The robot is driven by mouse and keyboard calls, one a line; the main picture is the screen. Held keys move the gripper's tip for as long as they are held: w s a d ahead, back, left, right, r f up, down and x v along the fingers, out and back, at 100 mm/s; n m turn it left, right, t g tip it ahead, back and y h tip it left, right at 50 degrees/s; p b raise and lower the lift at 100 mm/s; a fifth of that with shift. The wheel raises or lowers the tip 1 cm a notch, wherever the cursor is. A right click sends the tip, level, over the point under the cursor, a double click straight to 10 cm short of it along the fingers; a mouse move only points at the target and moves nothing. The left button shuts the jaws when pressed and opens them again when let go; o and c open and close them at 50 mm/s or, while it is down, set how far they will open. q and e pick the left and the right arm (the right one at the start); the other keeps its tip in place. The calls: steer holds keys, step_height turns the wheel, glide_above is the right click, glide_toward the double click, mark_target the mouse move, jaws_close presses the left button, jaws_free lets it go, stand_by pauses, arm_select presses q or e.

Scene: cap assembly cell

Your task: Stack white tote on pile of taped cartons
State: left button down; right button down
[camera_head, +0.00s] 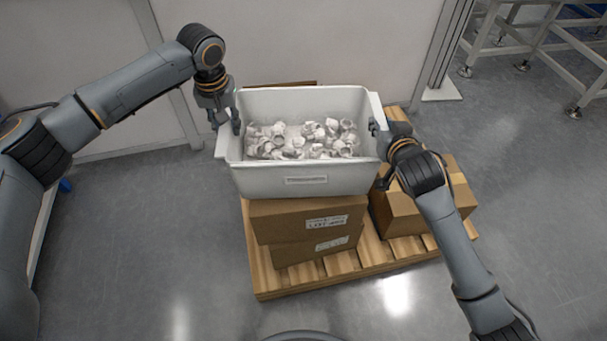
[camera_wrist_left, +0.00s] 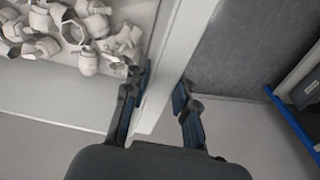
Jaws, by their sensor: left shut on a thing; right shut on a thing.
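The white tote (camera_head: 307,180), filled with white caps (camera_head: 300,138), is above the pile of taped cartons (camera_head: 309,222) in the head view. I cannot tell whether its base touches the top carton. My left gripper (camera_head: 226,122) is shut on the tote's left wall. In the left wrist view, its fingers (camera_wrist_left: 160,105) straddle the tote's rim (camera_wrist_left: 172,60), with caps on one side. My right gripper (camera_head: 379,130) is shut on the tote's right wall; its fingertips are partly hidden. The tote looks roughly level and hides the top of the pile.
The cartons stand on a wooden pallet (camera_head: 262,278). Another taped carton (camera_head: 402,213) stands on its right side. A pale wall panel (camera_head: 300,40) is behind. A metal frame (camera_head: 540,45) stands at the far right. The grey floor around the pallet is mostly clear.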

arm_select(q)
steer(key=shift+a+f, duration=0.15)
arm_select(e)
steer(key=shift+w+d, duration=0.1)
steer(key=shift+d, duration=0.05)
